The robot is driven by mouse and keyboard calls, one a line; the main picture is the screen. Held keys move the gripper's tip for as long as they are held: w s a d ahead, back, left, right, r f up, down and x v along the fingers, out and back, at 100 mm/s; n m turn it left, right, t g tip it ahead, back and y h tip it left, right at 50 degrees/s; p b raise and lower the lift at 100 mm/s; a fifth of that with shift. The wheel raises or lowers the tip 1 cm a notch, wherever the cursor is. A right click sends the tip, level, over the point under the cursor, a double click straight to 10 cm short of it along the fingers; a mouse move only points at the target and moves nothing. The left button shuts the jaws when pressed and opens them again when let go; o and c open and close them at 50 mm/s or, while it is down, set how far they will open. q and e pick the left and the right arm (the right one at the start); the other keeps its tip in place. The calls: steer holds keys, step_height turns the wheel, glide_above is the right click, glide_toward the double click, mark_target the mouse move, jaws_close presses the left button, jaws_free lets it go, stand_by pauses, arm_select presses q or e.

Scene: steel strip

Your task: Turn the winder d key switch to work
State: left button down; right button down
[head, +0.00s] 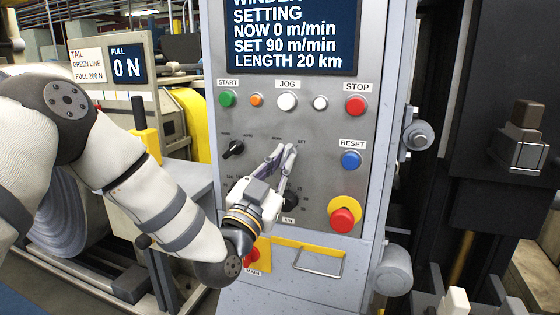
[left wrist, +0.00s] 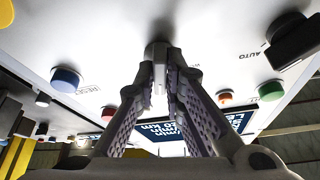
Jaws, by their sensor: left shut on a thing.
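The winder panel (head: 330,190) stands upright in front of me. Its key switch sits between two small labels, which look like WORK on the left and SET on the right. My left gripper (head: 286,151) reaches up to it from below and covers it in the head view. In the left wrist view the fingers (left wrist: 160,75) are closed together on the grey key switch (left wrist: 157,48), which shows just beyond the fingertips. I cannot tell which label the key points to. My right gripper is not in view.
A black MAN/AUTO selector (head: 233,149) is left of the gripper. Green start (head: 227,98), white jog (head: 287,101) and red stop (head: 355,105) buttons are above it. A blue reset button (head: 351,160) and red emergency stop (head: 343,219) are at right. A drawer handle (head: 319,262) is below.

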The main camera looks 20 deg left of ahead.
arm_select(q)
steer(key=n+y, duration=0.1)
steer(key=n, duration=0.2)
steer(key=n+y, duration=0.2)
steer(key=n, duration=0.1)
steer(key=n+y+p, duration=0.1)
steer(key=n+y, duration=0.1)
steer(key=n, duration=0.1)
steer(key=shift+d+r+n, duration=0.2)
steer(key=shift+d+n, duration=0.05)
steer(key=shift+n, duration=0.05)
steer(key=n+y+p, duration=0.1)
steer(key=n+y, duration=0.1)
steer(key=n, duration=0.2)
steer(key=shift+d+n+g, duration=0.1)
steer(key=shift+n+g, duration=0.2)
steer(key=shift+g, duration=0.1)
steer(key=shift+n+g+y+p, duration=0.35)
steer(key=shift+n+y, duration=0.55)
steer(key=shift+n, duration=0.8)
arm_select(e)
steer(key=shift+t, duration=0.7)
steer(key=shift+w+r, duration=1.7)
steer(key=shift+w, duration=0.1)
arm_select(q)
steer(key=c, duration=1.7)
jaws_free()
steer(key=shift+f, duration=0.1)
